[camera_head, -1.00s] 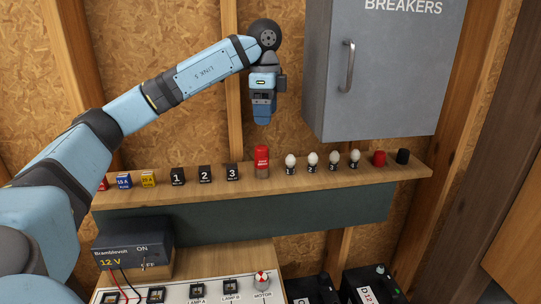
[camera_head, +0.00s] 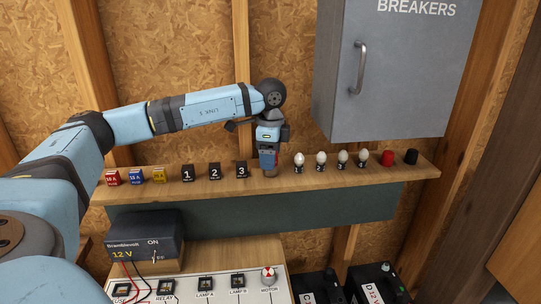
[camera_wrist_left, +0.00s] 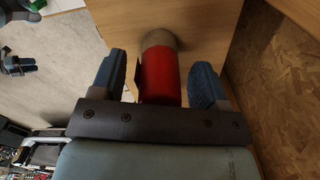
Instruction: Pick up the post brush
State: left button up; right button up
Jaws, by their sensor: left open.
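The post brush (camera_wrist_left: 160,75) is a red cylinder with a tan end, standing on the wooden shelf. In the wrist view it lies between the two blue fingers of my left gripper (camera_wrist_left: 158,66), with a gap on each side. In the head view the left gripper (camera_head: 269,162) points down over the brush and hides most of it; only the tan foot of the brush (camera_head: 270,173) shows below the fingers. The left gripper is open around the brush.
On the shelf (camera_head: 420,174), numbered black relays (camera_head: 214,172) stand left of the brush and white bulbs (camera_head: 299,160) stand close on its right. Red (camera_head: 388,158) and black (camera_head: 411,157) caps are farther right. The grey breaker cabinet (camera_head: 395,75) hangs above right.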

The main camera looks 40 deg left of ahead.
pick_arm(q)
jog(key=shift+f, duration=0.3)
jog(key=c, duration=1.1)
jog(key=shift+o, duration=0.2)
jog(key=shift+r, duration=0.1)
notch_tip(320, 180, up, 20)
jog(key=shift+w, duration=0.1)
